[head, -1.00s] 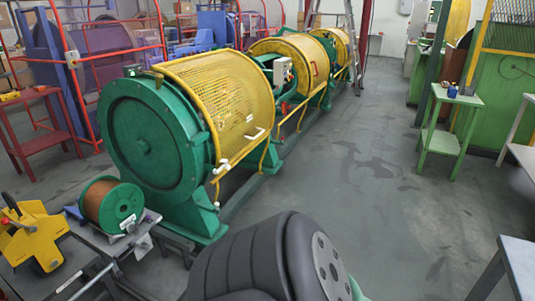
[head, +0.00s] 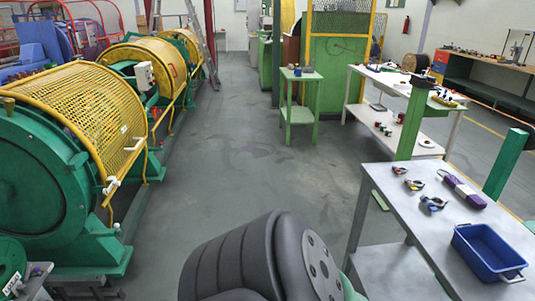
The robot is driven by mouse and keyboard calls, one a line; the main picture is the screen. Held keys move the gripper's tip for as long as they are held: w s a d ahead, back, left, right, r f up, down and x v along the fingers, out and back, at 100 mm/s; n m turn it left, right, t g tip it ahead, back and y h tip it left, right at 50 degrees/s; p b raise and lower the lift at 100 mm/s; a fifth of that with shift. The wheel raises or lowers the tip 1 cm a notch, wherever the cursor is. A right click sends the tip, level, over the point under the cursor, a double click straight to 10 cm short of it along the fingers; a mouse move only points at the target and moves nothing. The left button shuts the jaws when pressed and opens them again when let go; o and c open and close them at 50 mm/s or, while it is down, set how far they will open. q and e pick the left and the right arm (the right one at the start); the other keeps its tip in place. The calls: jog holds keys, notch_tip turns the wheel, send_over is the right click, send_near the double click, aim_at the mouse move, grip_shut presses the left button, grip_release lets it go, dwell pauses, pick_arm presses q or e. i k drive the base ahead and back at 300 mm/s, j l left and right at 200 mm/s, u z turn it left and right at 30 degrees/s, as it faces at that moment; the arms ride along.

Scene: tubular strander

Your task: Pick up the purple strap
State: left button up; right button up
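The purple strap (head: 463,191) is a folded bundle lying on the grey table (head: 390,195) at the right of the head view. It lies behind the blue bin and to the right of some small clamp-like tools. Nothing touches it from above. Neither of my grippers is in view, so their state does not show.
A blue bin (head: 488,252) and several small tools (head: 433,203) share the grey table. Green posts (head: 505,164) rise behind it. A white table (head: 400,88) and a small green table (head: 299,105) stand farther back. The green and yellow strander (head: 90,110) lines the left. The middle floor is clear.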

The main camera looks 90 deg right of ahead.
aim_at(465, 192)
jog(key=z, duration=2.05)
jog(key=l+z, duration=0.15)
jog(key=z, duration=0.35)
jog(key=i+l+z, duration=0.15)
jog(key=z, duration=0.35)
jog(key=i+l+z, duration=0.1)
jog(key=z, duration=0.35)
jog(key=i+z, duration=0.1)
jog(key=z, duration=0.6)
jog(key=k, duration=0.35)
jog(key=i+j+u, duration=0.15)
jog(key=i+j, duration=0.15)
jog(key=i, duration=0.15)
jog(key=i+j+u, duration=0.1)
jog(key=i, duration=0.35)
jog(key=j, duration=0.1)
